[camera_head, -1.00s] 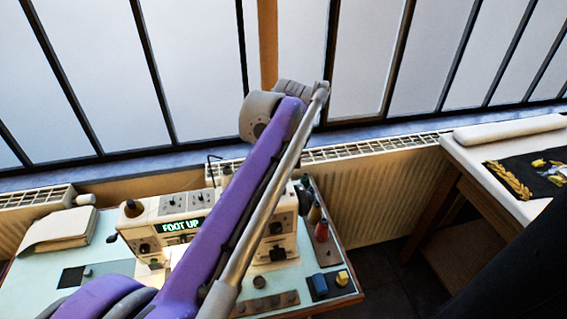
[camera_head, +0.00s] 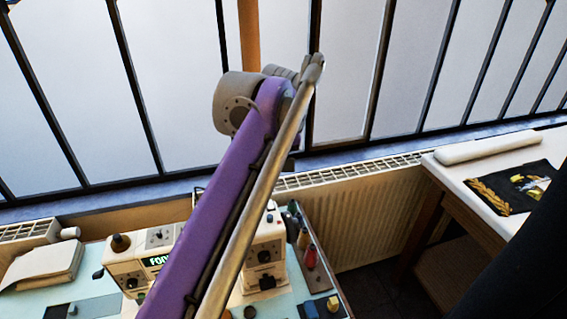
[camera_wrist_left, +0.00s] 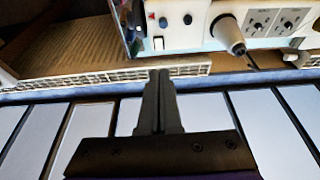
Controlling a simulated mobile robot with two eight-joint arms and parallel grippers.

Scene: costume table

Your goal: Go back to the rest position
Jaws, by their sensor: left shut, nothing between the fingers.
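My left gripper (camera_wrist_left: 160,78) shows in the left wrist view. Its two dark fingers are shut together with nothing between them. It points toward the radiator grille and window ledge, apart from the cream sewing machine (camera_wrist_left: 215,20). In the head view, my purple left arm link rises across the middle, hiding part of the sewing machine (camera_head: 125,268); the gripper itself cannot be made out there. My right gripper is in neither view.
A pale blue-green worktable (camera_head: 25,300) bears the machine, a folded cream cloth (camera_head: 45,265) and thread spools (camera_head: 310,258). A white table (camera_head: 455,175) at right holds a dark embroidered cloth (camera_head: 510,190) and a roll (camera_head: 490,147). A radiator (camera_head: 360,215) and barred window stand behind.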

